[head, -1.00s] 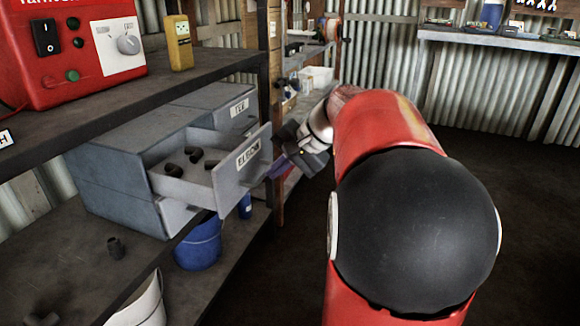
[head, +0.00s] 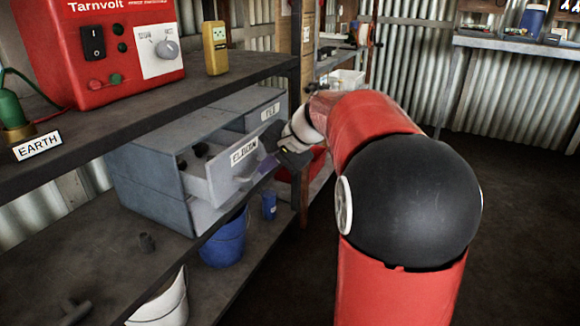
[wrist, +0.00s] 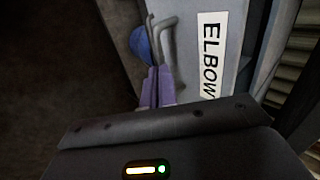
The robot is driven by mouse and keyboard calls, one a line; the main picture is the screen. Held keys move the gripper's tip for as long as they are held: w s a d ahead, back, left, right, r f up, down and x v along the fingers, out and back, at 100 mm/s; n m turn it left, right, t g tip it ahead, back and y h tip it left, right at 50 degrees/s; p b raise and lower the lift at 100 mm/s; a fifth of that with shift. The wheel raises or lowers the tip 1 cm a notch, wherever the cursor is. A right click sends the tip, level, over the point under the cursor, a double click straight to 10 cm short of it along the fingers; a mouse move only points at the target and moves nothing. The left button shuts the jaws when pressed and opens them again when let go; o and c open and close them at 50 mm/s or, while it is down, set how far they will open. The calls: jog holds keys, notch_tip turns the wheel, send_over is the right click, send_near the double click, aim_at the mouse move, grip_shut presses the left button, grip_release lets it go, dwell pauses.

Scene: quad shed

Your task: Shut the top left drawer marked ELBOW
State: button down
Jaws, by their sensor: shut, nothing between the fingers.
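The grey ELBOW drawer (head: 222,180) sticks partly out of the upper left of the grey drawer cabinet (head: 145,172). Dark elbow fittings (head: 201,150) show inside it. Its front also fills the middle of the wrist view (wrist: 190,80), with the white ELBOW label (wrist: 211,55) and a grey bar handle (wrist: 164,35). My gripper (head: 266,163) is shut and empty, its purple fingers (wrist: 157,84) pointing at the drawer front beside the label, by the handle. The fingertips look at or very near the front; I cannot tell whether they touch.
The TEE drawer (head: 270,113) beside it looks shut. A shelf (head: 150,107) with a red machine (head: 110,80) and a yellow meter (head: 215,50) overhangs the cabinet. A blue bucket (head: 224,245) stands below. The floor at right is clear.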

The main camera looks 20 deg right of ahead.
aim_at(245, 151)
jog(key=w+a, duration=0.1)
jog(key=w, duration=0.1)
jog(key=w+a+p, duration=0.1)
jog(key=w+a, duration=0.1)
jog(key=w+a+p, duration=0.1)
jog(key=w, duration=0.1)
jog(key=shift+a, duration=0.4)
